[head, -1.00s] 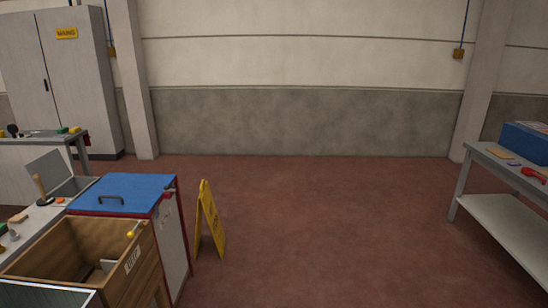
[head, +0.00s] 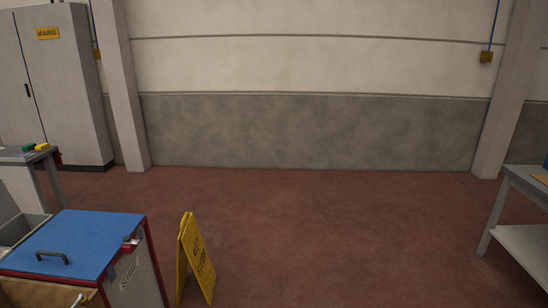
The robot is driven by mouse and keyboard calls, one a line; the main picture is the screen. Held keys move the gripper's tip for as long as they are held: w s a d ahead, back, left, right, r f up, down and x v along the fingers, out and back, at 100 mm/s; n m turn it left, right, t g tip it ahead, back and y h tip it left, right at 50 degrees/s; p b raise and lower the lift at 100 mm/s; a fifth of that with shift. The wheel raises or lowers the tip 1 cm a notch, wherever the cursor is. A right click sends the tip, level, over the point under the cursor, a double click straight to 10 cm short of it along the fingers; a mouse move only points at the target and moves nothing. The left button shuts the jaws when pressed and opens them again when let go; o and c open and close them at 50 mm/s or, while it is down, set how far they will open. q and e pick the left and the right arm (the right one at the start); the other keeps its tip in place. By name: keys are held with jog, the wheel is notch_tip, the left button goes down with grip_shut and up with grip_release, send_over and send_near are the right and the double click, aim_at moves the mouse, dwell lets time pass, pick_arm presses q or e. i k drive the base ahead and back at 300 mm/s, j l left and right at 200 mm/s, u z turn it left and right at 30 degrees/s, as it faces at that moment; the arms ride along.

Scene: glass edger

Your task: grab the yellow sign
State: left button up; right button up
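The yellow sign (head: 198,260) is a folding A-frame floor sign with dark lettering. It stands upright on the red floor in the lower left-centre of the head view, just right of the blue-topped cabinet. Its foot is close to the bottom edge of the picture. Neither of my grippers shows in the head view.
A cabinet with a blue lid (head: 75,243) stands left of the sign, with a wooden box (head: 50,297) in front. A workbench (head: 30,160) is at the left and a grey table (head: 525,190) at the right. The red floor (head: 350,240) between is clear.

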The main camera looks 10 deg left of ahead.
aim_at(190, 244)
jog(key=i+u, duration=0.25)
jog(key=i, duration=0.45)
jog(key=i+l+u, duration=0.15)
jog(key=i+u, duration=0.15)
jog(key=i, duration=0.4)
jog(key=i+j+u, duration=0.1)
jog(key=i+u, duration=0.15)
jog(key=i, duration=1.15)
